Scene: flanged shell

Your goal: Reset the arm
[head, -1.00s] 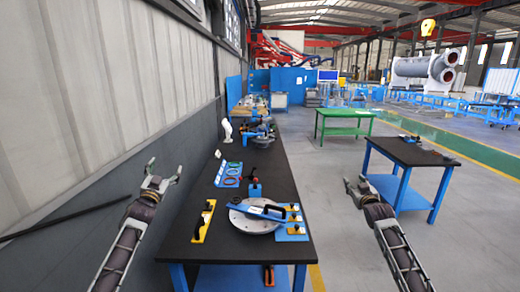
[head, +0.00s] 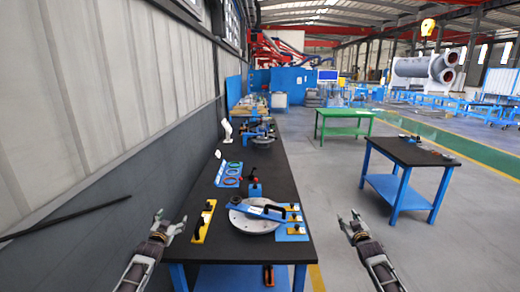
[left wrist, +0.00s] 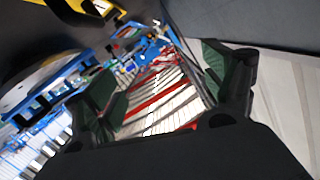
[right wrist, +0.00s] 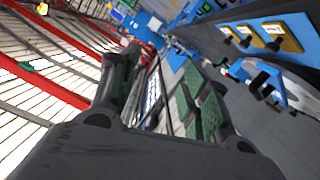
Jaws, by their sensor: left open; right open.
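My left gripper (head: 171,223) is open and empty, at the left edge of the black-topped table (head: 215,255), beside the yellow block tool (head: 203,222). Its spread fingers also show in the left wrist view (left wrist: 165,85). My right gripper (head: 350,219) is open and empty over the floor to the right of the table. Its fingers show apart in the right wrist view (right wrist: 160,95). Neither gripper touches any object.
On the table lie a round grey flange (head: 250,222) with a blue bar tool (head: 262,211) across it, a blue plate with yellow blocks (head: 291,237), and a ring tray (head: 229,174). A second black-topped table (head: 410,152) stands right. A grey wall (head: 100,190) runs along the left.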

